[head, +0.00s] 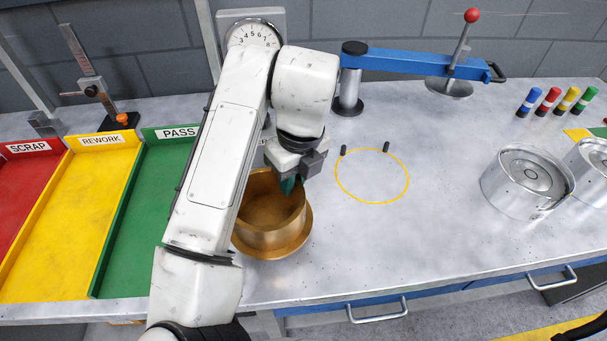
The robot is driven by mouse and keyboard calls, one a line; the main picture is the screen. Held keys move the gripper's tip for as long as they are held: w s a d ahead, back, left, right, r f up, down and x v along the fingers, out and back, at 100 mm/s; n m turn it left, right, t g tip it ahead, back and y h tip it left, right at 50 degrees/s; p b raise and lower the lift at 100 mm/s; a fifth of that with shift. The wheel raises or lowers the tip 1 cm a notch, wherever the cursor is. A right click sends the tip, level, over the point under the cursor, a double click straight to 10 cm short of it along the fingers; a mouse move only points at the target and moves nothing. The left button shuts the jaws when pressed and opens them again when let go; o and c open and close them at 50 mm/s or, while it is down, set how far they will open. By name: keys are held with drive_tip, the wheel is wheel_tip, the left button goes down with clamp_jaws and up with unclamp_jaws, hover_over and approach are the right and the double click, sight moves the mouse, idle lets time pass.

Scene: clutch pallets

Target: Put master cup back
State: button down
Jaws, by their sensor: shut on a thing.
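The master cup appears to be the brass-coloured open cup (272,241) with a wide flange at its base. It stands upright, low over or on the grey bench just left of the yellow ring (372,203); I cannot tell whether it touches the bench. My gripper (291,183) is at the cup's far right rim, shut on its wall, with dark green fingertips partly inside. My white arm hides the cup's left side. The yellow ring on the bench is empty, with two short dark pegs (386,147) at its far edge.
Red SCRAP (27,148), yellow REWORK (101,141) and green PASS (165,134) trays lie left. A blue swing arm (410,61) with a red knob stands behind the ring. Silver drums (525,180) and coloured markers are right. Bench between ring and drums is clear.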

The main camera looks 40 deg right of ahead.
drive_tip(key=shift+w+f, duration=0.55)
drive_tip(key=shift+f, duration=1.5)
drive_tip(key=shift+f, duration=0.15)
drive_tip(key=c, duration=1)
unclamp_jaws()
drive_tip(key=shift+c, duration=0.2)
drive_tip(key=r, duration=0.4)
drive_tip(key=s+r, duration=0.1)
drive_tip(key=r, duration=0.7)
drive_tip(key=shift+s+d, duration=0.2)
drive_tip(key=shift+s, duration=0.15)
